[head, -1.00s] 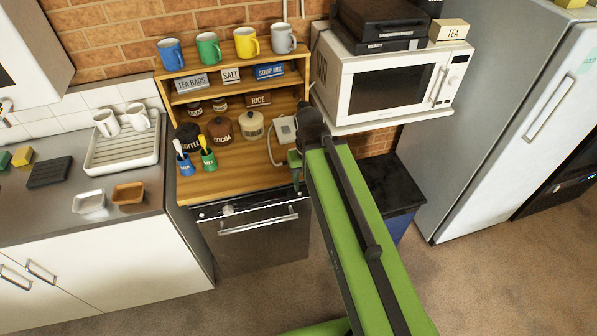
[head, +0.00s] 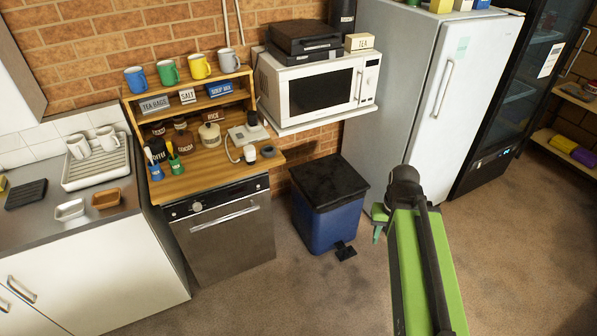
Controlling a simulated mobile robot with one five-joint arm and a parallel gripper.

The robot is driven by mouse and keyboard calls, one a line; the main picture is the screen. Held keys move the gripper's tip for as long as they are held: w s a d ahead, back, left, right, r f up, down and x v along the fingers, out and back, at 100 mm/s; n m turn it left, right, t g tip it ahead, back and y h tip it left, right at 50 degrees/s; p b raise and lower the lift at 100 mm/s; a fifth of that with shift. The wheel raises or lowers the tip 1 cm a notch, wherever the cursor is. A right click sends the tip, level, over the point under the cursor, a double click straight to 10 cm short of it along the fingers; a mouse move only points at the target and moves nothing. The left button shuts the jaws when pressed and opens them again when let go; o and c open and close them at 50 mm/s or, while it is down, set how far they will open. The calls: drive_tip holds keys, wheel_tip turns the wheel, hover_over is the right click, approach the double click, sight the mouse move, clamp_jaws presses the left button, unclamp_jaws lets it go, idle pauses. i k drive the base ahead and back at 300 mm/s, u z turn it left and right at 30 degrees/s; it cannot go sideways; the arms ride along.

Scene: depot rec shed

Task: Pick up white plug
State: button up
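A small white plug (head: 249,154) lies near the front right of the wooden shelf unit's worktop (head: 208,167). A white cord loops from it along the left of a pale box or socket (head: 243,136). My green arm reaches up from the bottom right. My gripper (head: 378,223) shows only as a small green part left of the arm's dark end joint. It is over the floor, right of the bin and well to the right of the plug. The arm hides most of the gripper, so I cannot tell whether it is open or shut.
A blue bin (head: 327,222) with a black lid stands right of the dishwasher (head: 223,232). A microwave (head: 317,88) is mounted above the bin. Jars, mugs and small cups crowd the shelf unit left of the plug. A fridge (head: 395,95) stands behind my arm. The front floor is open.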

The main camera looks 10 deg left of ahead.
sight(249, 151)
drive_tip(key=u, duration=0.65)
drive_tip(key=i, duration=0.45)
drive_tip(key=u, duration=1)
drive_tip(key=i, duration=1.3)
drive_tip(key=u, duration=0.7)
